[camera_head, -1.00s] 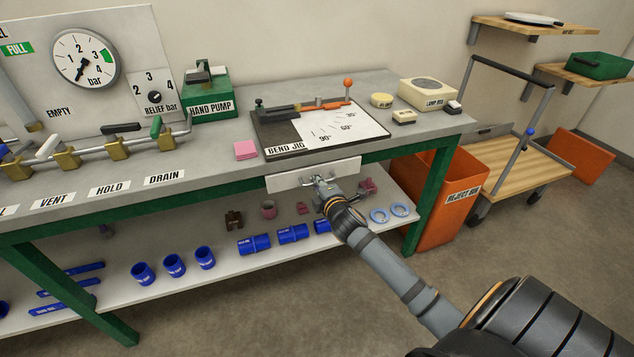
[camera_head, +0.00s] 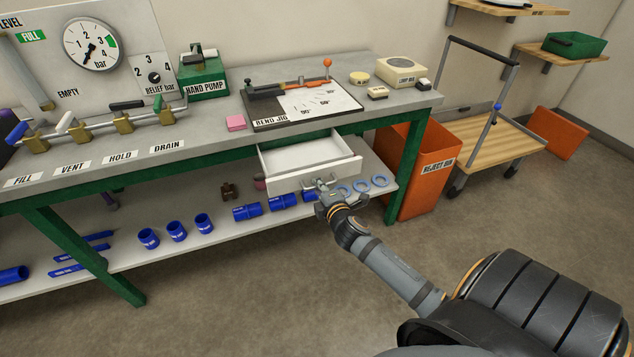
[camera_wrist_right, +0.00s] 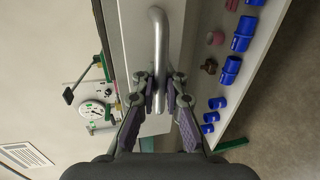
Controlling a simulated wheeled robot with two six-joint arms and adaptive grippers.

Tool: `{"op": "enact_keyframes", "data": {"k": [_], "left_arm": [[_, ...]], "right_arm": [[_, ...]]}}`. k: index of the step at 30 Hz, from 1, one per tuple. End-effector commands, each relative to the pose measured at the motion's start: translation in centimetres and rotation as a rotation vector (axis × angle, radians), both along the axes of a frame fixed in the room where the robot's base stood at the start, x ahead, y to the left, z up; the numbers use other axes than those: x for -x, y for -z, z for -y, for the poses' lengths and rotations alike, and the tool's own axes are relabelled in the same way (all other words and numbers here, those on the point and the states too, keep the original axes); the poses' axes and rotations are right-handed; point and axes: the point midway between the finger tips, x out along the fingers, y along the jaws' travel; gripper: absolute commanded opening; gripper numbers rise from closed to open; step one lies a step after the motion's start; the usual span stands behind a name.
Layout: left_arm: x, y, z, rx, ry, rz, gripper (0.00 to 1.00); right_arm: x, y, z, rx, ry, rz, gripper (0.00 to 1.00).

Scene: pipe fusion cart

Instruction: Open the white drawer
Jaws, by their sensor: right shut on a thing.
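The white drawer (camera_head: 282,183) under the bench top stands pulled out, and its inside (camera_head: 305,153) shows empty in the head view. My right gripper (camera_head: 321,186) is at the drawer's front, shut on its handle. In the right wrist view the silver bar handle (camera_wrist_right: 157,45) runs between the two fingers of my right gripper (camera_wrist_right: 160,92), against the white drawer front (camera_wrist_right: 134,25). My left gripper is not in view.
The grey bench (camera_head: 215,133) carries a bend jig (camera_head: 300,101) above the drawer. The lower shelf (camera_head: 200,240) holds blue couplings and rings. An orange reject bin (camera_head: 425,160) stands right of the drawer. The floor in front is clear.

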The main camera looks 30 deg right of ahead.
Motion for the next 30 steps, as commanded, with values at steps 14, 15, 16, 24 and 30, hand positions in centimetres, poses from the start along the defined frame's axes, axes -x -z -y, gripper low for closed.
{"op": "enact_keyframes", "data": {"k": [14,15,16,24,30], "left_arm": [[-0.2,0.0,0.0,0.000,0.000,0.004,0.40],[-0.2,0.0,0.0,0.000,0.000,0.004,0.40],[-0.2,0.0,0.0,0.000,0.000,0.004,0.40],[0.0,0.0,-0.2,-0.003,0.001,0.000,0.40],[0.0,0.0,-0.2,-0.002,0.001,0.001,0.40]], "right_arm": [[0.0,-0.1,0.0,0.001,-0.001,0.003,0.20],[0.0,-0.1,0.0,0.001,-0.001,0.003,0.20],[0.0,-0.1,0.0,0.001,-0.001,0.003,0.20],[1.5,-0.3,-0.4,0.003,-0.003,-0.001,0.20],[6.2,-1.3,-1.5,0.005,-0.005,-0.003,0.20]]}}
